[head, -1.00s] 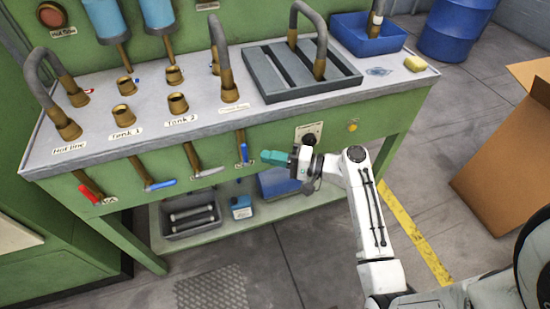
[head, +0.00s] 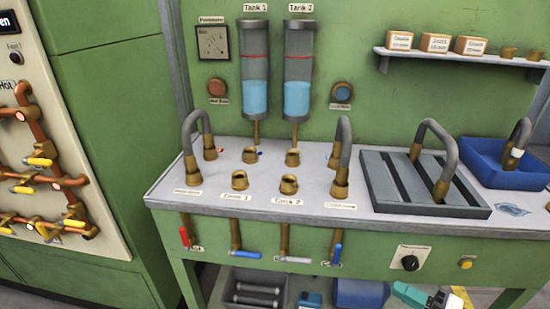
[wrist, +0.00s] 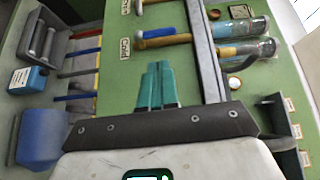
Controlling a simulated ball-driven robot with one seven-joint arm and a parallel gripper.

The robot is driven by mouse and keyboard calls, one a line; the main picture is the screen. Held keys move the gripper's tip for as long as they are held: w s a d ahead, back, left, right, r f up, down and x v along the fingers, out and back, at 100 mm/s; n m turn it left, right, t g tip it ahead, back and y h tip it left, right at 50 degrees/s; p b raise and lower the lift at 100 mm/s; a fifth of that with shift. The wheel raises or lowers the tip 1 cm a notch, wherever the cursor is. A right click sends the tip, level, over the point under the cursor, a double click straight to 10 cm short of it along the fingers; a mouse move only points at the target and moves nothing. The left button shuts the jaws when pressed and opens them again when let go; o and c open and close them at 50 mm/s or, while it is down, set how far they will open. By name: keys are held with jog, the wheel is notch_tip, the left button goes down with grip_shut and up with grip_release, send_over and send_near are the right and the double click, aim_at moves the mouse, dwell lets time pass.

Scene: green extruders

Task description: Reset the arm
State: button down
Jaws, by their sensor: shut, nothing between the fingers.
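My gripper (head: 410,294) shows at the bottom right edge of the head view, in front of the green workbench (head: 385,250). Its teal fingers are shut and empty. Only the gripper and a bit of my white wrist show there; the rest of my arm is out of the picture. In the wrist view my gripper's fingers (wrist: 159,85) lie together in the middle, with the green bench front behind them and nothing held.
The bench top carries pipes and a grey grate (head: 405,195). Valve handles, one red (head: 184,236), hang from its front, beside a dial (head: 410,262). A lower shelf holds a grey bin (head: 256,289). A blue tray (head: 490,165) sits at right.

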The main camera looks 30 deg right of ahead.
jog(key=s+a+f+n+g, duration=0.2)
jog(key=a+f+n+g, duration=0.25)
jog(key=a, duration=0.25)
jog(key=s+a+f+n+g, duration=0.2)
jog(key=a+f+n+g, duration=0.1)
jog(key=a+f+g, duration=0.3)
jog(key=s+a+r+n+g+h+p, duration=0.1)
jog(key=s+a+r+n+g+h, duration=0.2)
jog(key=s, duration=0.6)
jog(key=n+g+h, duration=0.2)
jog(key=h, duration=0.1)
jog(key=shift+a+n+h, duration=0.15)
jog(key=shift+n+h, duration=0.2)
jog(key=shift+h, duration=0.05)
